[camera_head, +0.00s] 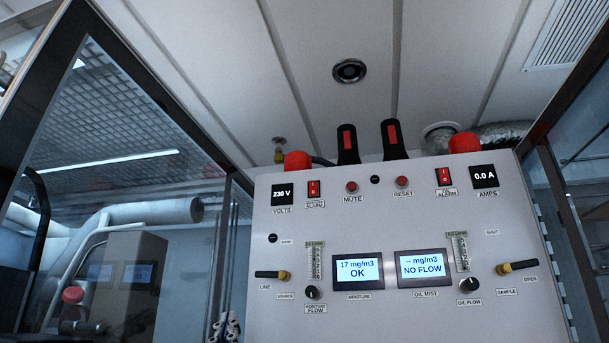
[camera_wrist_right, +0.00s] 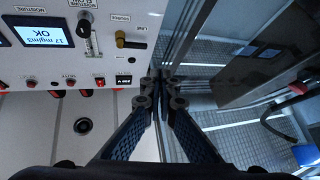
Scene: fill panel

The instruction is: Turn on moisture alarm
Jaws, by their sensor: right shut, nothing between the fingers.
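The moisture alarm switch (camera_head: 313,188) is a small red rocker at the upper left of the grey panel (camera_head: 400,220), beside the 230 V display (camera_head: 282,194). I cannot tell its position. The switch also shows in the right wrist view (camera_wrist_right: 100,82), where the panel appears turned over. My right gripper (camera_head: 225,327) is at the lower left of the head view, left of the panel's edge and apart from the switch. Its fingers are together and empty, as in the wrist view (camera_wrist_right: 163,82). My left gripper is out of view.
The moisture screen (camera_head: 358,271) reads 17 mg/m3 OK; the oil mist screen (camera_head: 425,267) reads NO FLOW. A similar oil alarm switch (camera_head: 443,177) is at the upper right. A line valve handle (camera_head: 272,275) sticks out at the left. A glass wall (camera_head: 110,200) stands left.

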